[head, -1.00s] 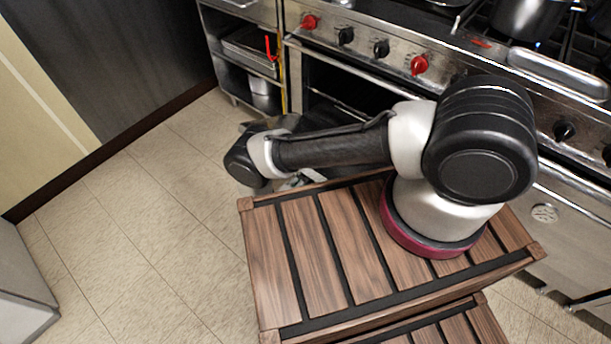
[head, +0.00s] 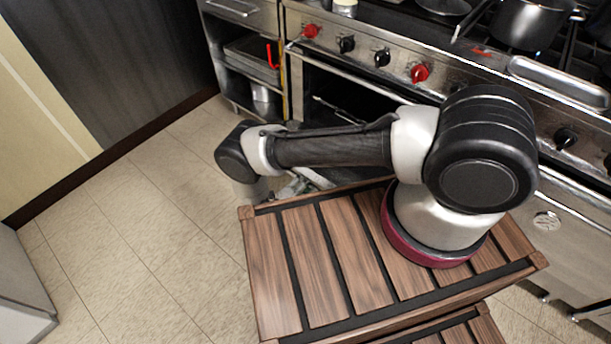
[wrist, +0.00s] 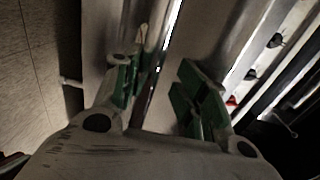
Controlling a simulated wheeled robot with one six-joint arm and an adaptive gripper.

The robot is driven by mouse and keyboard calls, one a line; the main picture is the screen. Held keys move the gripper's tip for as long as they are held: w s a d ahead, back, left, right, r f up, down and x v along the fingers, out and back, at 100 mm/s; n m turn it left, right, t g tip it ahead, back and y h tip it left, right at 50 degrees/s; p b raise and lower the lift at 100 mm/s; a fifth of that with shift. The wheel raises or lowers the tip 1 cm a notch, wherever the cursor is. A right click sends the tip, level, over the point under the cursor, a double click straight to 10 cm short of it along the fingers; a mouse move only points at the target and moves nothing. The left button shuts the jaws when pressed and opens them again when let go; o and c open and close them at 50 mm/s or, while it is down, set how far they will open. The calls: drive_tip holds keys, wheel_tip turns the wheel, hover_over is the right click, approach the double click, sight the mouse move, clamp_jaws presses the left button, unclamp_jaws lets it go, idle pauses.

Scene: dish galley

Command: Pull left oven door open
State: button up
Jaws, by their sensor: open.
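The left oven shows in the head view as a dark cavity (head: 350,92) with a rack inside, under the knob panel. Its door is open at least partway; the arm and wooden base hide most of it. In the wrist view, grey metal panels (wrist: 205,40), which look like the door, lie beyond my gripper (wrist: 162,72). A bright narrow strip with a dark gap runs between the fingers. The fingers are apart, with green pads; I cannot tell whether they touch the metal. In the head view the gripper is mostly hidden behind the arm.
Red and black knobs (head: 381,58) line the stove front. A right oven door (head: 575,220) is shut. Open shelves (head: 245,62) with trays and a pot stand left of the oven. Pots (head: 525,24) sit on the stove. Tiled floor (head: 150,240) at left is clear.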

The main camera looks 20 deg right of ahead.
wheel_tip(320, 180, up, 7)
drive_tip(key=shift+a+r, duration=0.1)
idle(0.3)
drive_tip(key=s+a+f, duration=0.4)
drive_tip(key=a+f, duration=0.1)
drive_tip(key=shift+a+f, duration=0.35)
idle(0.6)
